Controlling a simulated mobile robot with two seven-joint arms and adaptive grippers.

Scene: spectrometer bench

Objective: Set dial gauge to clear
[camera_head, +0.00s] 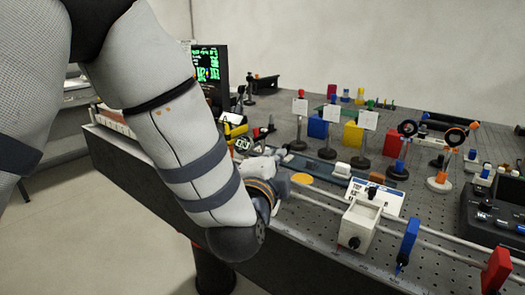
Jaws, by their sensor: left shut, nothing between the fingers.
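My left arm comes in from the left and reaches over the bench's near edge. My left gripper (272,157) is shut and empty, low over the left part of the bench and partly hidden by its own wrist. Just left of it is a small dark device with a pale-marked face (241,144), beside a yellow and black part (235,129). This may be the dial gauge, but it is too small to read. My forearm hides part of the bench there. My right gripper is not in view.
The perforated optical bench (330,235) holds a white box on rails (358,225), a blue block (409,240), a red block (496,268) and several posts with cards or rings. A dark monitor (210,70) stands behind my arm. A black control console (495,210) is at right.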

